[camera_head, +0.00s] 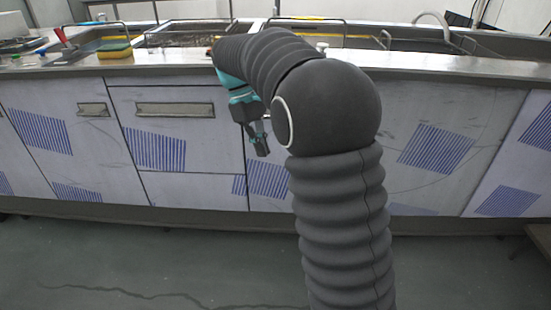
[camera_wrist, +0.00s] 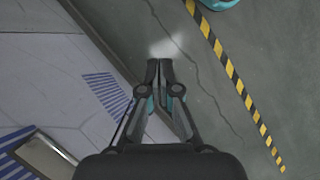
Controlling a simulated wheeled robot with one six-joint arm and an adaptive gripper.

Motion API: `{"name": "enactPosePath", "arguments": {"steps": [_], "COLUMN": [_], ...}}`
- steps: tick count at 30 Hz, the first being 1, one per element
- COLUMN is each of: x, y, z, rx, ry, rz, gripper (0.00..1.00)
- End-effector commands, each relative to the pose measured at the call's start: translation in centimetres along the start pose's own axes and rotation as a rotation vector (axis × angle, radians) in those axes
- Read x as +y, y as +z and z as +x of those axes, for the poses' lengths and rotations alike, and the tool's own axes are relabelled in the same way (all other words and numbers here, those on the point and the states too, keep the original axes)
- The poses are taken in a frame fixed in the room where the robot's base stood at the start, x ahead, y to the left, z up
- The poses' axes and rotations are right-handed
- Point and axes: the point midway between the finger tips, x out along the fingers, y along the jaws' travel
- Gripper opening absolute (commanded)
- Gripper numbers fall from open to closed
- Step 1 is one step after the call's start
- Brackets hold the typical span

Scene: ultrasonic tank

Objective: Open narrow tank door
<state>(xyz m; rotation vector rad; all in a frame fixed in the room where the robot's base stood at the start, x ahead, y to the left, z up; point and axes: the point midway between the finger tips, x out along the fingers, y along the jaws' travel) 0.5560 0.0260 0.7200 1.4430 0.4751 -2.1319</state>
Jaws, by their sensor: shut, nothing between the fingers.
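The tank cabinet has a pale front with blue striped patches. A door panel (camera_head: 85,145) at the left has a small metal handle (camera_head: 93,110). A panel (camera_head: 205,130) to its right has a longer handle (camera_head: 175,110). Both panels look closed. I cannot tell which one is the narrow door. My gripper (camera_head: 262,152) points down before the cabinet front, right of the long handle, shut and empty. In the wrist view its fingertips (camera_wrist: 158,66) are together over the floor. A metal handle (camera_wrist: 45,155) shows there at lower left, apart from the fingers.
A steel counter (camera_head: 160,72) with sunken tanks runs along the top. A yellow and green sponge (camera_head: 114,49) lies on its edge at the left. My arm hides part of the cabinet front. The grey floor (camera_head: 130,262) is clear; yellow-black tape (camera_wrist: 232,72) marks it.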

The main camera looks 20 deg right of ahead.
Motion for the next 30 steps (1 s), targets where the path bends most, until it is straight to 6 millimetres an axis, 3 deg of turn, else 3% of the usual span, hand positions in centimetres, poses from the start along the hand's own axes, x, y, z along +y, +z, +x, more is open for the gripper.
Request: {"name": "enactPosePath", "arguments": {"steps": [2, 6, 12, 30], "x": [0.0, 0.0, 0.0, 0.0], "y": [0.3, 2.3, 3.6, 3.8], "z": [1.3, 1.8, 2.4, 2.4], "rx": [-0.001, 0.001, 0.000, 0.000], "ry": [-0.001, 0.000, 0.000, 0.001], "rz": [0.001, 0.001, 0.001, -0.001], "gripper": [0.00, 0.00, 0.00, 0.00]}}
